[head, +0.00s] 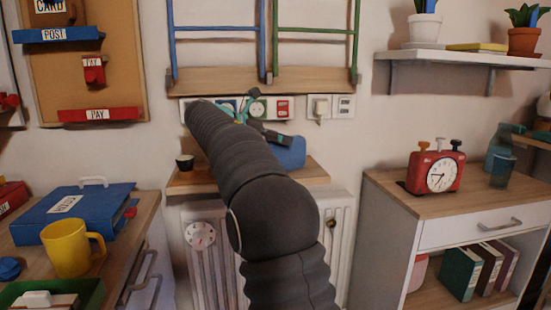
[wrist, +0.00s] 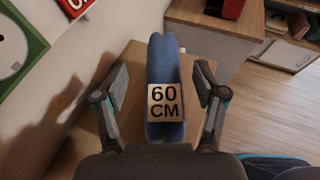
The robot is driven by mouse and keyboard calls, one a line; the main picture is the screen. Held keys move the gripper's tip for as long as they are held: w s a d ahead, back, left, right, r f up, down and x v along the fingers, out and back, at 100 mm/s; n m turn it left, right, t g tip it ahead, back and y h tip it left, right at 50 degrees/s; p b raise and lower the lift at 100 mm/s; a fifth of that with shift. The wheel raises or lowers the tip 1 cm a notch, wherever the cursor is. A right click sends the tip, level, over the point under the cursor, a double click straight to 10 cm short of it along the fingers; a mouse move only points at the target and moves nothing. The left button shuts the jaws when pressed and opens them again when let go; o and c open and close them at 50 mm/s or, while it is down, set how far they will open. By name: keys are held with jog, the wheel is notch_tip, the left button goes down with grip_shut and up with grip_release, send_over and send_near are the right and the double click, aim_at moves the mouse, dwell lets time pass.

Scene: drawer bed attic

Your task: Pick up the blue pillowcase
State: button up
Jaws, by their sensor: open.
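The blue pillowcase (head: 292,153) rests on a small wooden shelf (head: 318,174) above the radiator, partly behind my arm in the head view. In the wrist view the pillowcase (wrist: 164,58) is a long, narrow blue bundle with a tan "60 CM" label. My gripper (wrist: 163,75) is open, with one finger on each side of the pillowcase and a visible gap on both sides. In the head view my gripper (head: 256,122) is small and partly hidden by my arm.
A small dark cup (head: 185,162) stands at the shelf's left end. Sockets and a switch panel (head: 281,108) are on the wall just behind. A cabinet with a red clock (head: 436,172) stands to the right. A desk with a yellow mug (head: 68,249) and blue case is at left.

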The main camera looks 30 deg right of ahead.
jog(key=shift+x, duration=1.05)
jog(key=shift+a, duration=0.1)
jog(key=c, duration=1.3)
grip_shut()
jog(key=shift+r, duration=0.15)
